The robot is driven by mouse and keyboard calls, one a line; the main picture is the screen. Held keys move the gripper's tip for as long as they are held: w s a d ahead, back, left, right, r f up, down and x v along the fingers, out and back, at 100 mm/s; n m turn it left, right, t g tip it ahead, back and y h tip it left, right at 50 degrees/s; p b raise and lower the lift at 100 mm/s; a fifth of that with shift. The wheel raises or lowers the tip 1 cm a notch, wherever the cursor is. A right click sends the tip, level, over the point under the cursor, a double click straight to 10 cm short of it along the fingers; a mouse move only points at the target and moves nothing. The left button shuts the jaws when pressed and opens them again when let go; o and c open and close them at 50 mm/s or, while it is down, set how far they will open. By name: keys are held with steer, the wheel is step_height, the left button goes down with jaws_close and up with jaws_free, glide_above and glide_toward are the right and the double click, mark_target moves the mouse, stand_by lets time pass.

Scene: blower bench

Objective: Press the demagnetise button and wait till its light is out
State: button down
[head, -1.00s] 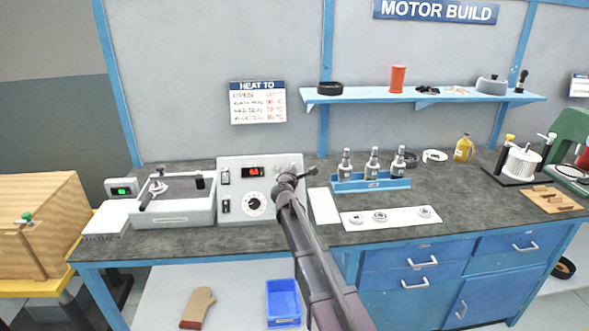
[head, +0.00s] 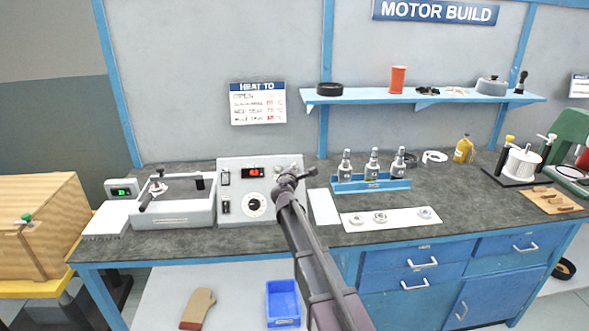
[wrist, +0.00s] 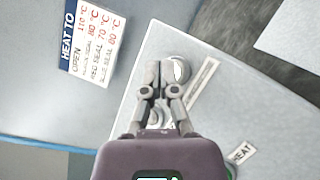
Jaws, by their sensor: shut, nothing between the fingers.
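The grey control box (head: 240,184) stands on the bench in the head view, with a red lit display (head: 252,173) and a dial (head: 254,206). My gripper (wrist: 159,66) is shut and empty, its fingertips over the box's panel (wrist: 133,88) in the wrist view. A round pale, shiny button-like part (wrist: 178,70) shows just right of the fingertips, partly behind them. I cannot tell whether they touch it. Another round part (wrist: 155,117) shows between the finger links. My arm hides the box's right side in the head view. No demagnetise label or button light can be made out.
A grey tub (head: 172,212) stands left of the box. A white sheet (head: 324,206) and a blue rack (head: 370,184) of several metal parts lie to the right. The "HEAT TO" sign (head: 257,103) hangs on the wall behind.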

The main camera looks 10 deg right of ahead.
steer(key=shift+s+r+p, duration=0.35)
steer(key=shift+s+r, duration=0.1)
stand_by(0.3)
steer(key=s+r+p, duration=0.3)
steer(key=shift+s+r+p, duration=0.25)
steer(key=shift+s+p, duration=0.05)
stand_by(0.3)
stand_by(0.6)
